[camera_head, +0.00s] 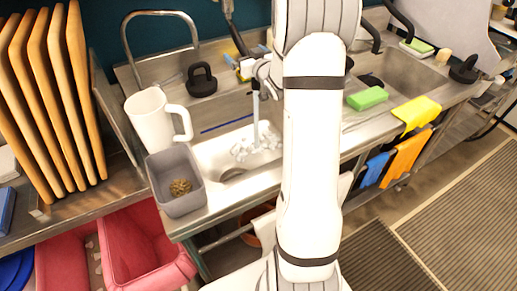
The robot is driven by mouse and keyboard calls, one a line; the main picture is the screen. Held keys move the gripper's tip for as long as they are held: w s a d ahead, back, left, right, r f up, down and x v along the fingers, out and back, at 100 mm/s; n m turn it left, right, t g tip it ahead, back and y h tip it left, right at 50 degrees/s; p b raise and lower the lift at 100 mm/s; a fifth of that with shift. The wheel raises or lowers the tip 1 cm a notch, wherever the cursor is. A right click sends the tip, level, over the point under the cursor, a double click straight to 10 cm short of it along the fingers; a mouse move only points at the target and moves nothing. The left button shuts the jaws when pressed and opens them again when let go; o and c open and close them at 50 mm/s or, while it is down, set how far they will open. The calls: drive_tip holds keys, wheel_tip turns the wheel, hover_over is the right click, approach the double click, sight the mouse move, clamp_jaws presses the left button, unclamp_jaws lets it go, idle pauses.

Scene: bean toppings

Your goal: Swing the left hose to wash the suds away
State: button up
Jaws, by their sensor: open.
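The left sink basin (211,158) holds a patch of white suds (262,153) near its drain. A pale stream of water (256,115) falls into the suds from above. The left hose (237,40) hangs down from behind the sink, its lower end beside my gripper. My gripper (258,77) is above the basin, partly hidden behind my arm. It is open; I cannot tell whether its fingers touch the hose.
A white mug (152,114) and a grey tub (163,200) with brown scraps stand on the left rim. A black-handled press (201,82) is behind the basin. A green sponge (367,98) and yellow cloth (416,112) lie to the right. Wooden boards (52,95) stand far left.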

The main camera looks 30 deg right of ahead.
drive_tip(key=a+b, duration=0.2)
drive_tip(key=a, duration=0.1)
drive_tip(key=w+a, duration=0.1)
drive_tip(key=a, duration=0.1)
drive_tip(key=shift+a+f+b, duration=0.15)
drive_tip(key=shift+f+b, duration=0.15)
drive_tip(key=shift+b, duration=0.1)
drive_tip(key=shift+s+f, duration=0.1)
drive_tip(key=s+b, duration=0.2)
drive_tip(key=s, duration=0.6)
drive_tip(key=shift+s+r, duration=0.2)
drive_tip(key=shift+r, duration=0.05)
idle(0.9)
